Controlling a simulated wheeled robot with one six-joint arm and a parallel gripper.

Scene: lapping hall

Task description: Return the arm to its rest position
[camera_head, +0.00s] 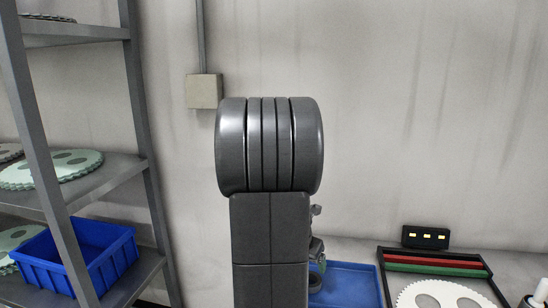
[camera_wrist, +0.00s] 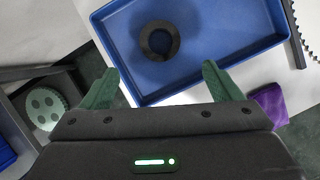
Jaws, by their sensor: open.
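My gripper (camera_wrist: 161,88) shows in the wrist view with its two green fingers wide apart. It is open, with nothing between the fingers. It is above the near edge of a blue tray (camera_wrist: 117,70). A dark ring (camera_wrist: 146,41) lies in that tray, apart from the fingers. In the head view my own dark arm fills the middle and hides what is behind it, and my fingers cannot be made out there. The blue tray also shows in the head view (camera_head: 350,287), partly hidden by my arm.
Metal shelving (camera_head: 88,184) stands at the left with a blue bin (camera_head: 112,262) and pale toothed discs (camera_head: 52,172). At the right, a black tray (camera_head: 487,272) holds a white toothed disc (camera_head: 440,296). A purple cloth (camera_wrist: 268,104) lies beside the blue tray.

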